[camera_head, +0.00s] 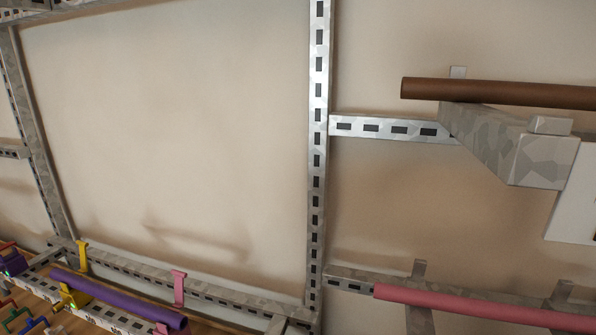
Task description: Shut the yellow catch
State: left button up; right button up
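The yellow catch (82,256) shows at the lower left as an upright strip with a bent top, standing behind a purple pipe (120,300). The strip does not lie over the pipe. Where the strip joins below is hard to see. Neither of my grippers is in view.
A pink strip (179,287) stands behind the same pipe further right. Metal slotted rails (318,150) frame a pale wall. A brown pipe (500,93) lies at the upper right and a pink pipe (480,307) at the lower right. Colored parts crowd the bottom left corner.

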aim_at(83, 246)
jog(key=u, duration=1.35)
